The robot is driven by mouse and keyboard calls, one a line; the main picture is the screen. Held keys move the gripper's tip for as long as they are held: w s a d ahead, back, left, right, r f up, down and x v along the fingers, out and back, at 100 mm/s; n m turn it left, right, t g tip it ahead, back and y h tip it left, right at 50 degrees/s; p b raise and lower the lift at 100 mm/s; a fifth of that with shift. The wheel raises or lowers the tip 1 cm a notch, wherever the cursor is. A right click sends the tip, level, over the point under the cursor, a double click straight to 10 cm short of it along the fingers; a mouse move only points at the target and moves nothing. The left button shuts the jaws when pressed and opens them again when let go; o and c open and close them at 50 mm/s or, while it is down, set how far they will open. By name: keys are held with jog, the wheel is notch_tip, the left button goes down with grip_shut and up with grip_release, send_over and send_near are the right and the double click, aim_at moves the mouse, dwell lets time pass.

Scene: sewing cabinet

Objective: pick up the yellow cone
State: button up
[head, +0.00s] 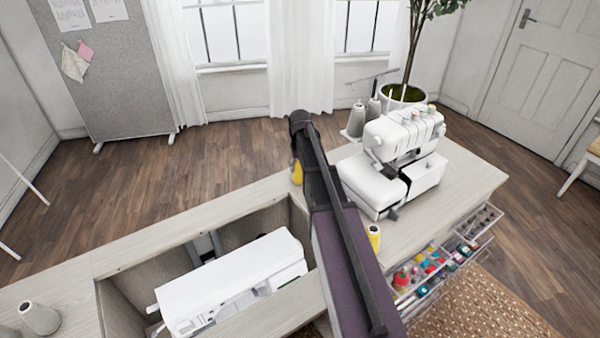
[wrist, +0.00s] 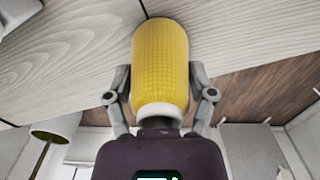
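The yellow cone (wrist: 160,62) fills the middle of the wrist view, its white end (wrist: 160,110) towards my palm. My gripper (wrist: 160,88) has one finger on each side of it, close against the thread, and looks shut on it. In the head view a yellow patch of the cone (head: 297,173) shows left of my arm, near the cabinet's far edge. My arm hides the rest and the fingers there. I cannot tell whether the cone touches the cabinet top. Another yellow spool (head: 374,238) stands on the cabinet top, right of my arm.
A white overlock machine (head: 408,140) stands right of my arm, with grey cones (head: 357,120) behind it. A white sewing machine (head: 235,275) sits in the open recess at left. Open drawers (head: 440,262) jut out at the front right. A grey cone (head: 40,318) stands at far left.

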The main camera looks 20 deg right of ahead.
jog(key=shift+c, duration=1.2)
jog(key=shift+r, duration=0.15)
notch_tip(320, 180, up, 10)
jog(key=p, duration=1)
jog(key=shift+f, duration=0.2)
